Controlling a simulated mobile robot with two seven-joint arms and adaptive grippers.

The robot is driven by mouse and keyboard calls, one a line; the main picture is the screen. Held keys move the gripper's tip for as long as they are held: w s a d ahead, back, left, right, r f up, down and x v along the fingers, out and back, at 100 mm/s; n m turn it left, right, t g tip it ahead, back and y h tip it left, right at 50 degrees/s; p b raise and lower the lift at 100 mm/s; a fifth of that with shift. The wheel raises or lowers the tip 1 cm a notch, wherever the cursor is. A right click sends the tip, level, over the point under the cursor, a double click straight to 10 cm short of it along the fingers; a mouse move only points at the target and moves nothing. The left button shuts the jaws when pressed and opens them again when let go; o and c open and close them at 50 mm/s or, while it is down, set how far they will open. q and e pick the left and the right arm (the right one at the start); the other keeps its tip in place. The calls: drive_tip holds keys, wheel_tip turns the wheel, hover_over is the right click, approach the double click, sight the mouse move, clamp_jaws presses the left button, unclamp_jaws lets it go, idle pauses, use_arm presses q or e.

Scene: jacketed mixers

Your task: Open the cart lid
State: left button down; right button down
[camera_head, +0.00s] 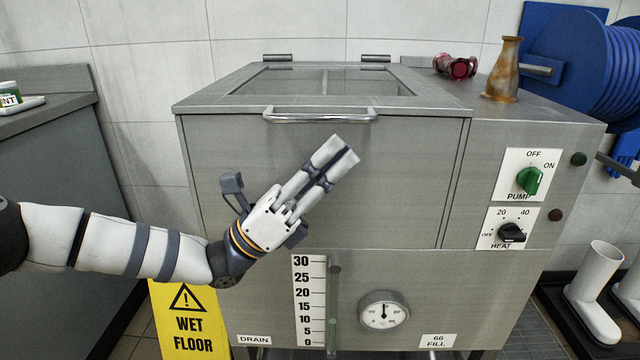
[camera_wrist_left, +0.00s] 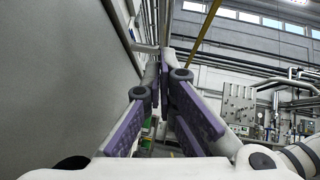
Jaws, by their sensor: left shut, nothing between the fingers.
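The steel cart (camera_head: 310,200) stands in front of me. Its lid (camera_head: 215,93) lies flat and closed on top, with a glass window, hinges at the back edge and a bar handle (camera_head: 320,116) along the front edge. My left gripper (camera_head: 343,153) is shut and empty. In the head view its fingertips point up and right, in front of the cart's face, a little below the right end of the handle and apart from it. In the left wrist view the fingers (camera_wrist_left: 164,58) meet at the tips, with the cart's face (camera_wrist_left: 60,70) close on the left. My right gripper is not in view.
On the cart's right top stand a brown vessel (camera_head: 502,70) and a red object lying down (camera_head: 456,66). The pump knob (camera_head: 530,180) and heat knob (camera_head: 511,233) are on the right panel. A yellow wet-floor sign (camera_head: 188,320) stands low left. A counter (camera_head: 50,180) is at left.

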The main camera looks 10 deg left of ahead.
use_arm(q)
drive_tip(key=shift+w+r, duration=0.1)
drive_tip(key=shift+r, duration=0.3)
drive_tip(key=shift+r, duration=0.1)
